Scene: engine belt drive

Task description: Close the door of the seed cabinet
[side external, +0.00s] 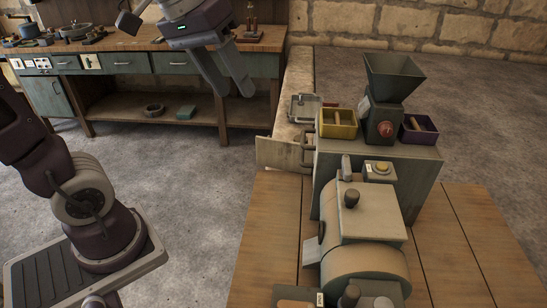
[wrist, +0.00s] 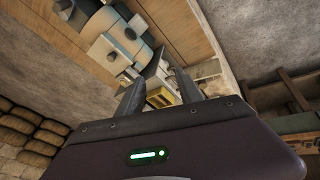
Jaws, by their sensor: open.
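In the wrist view, the open fingers (wrist: 160,77) point towards the machinery, and the door cannot be clearly made out.
A hopper machine (side external: 384,115), a yellow bin (side external: 338,124) and a purple bin (side external: 418,129) stand on the cabinet. A drum machine (side external: 365,240) stands on the wooden table in front. A workbench (side external: 150,62) stands behind.

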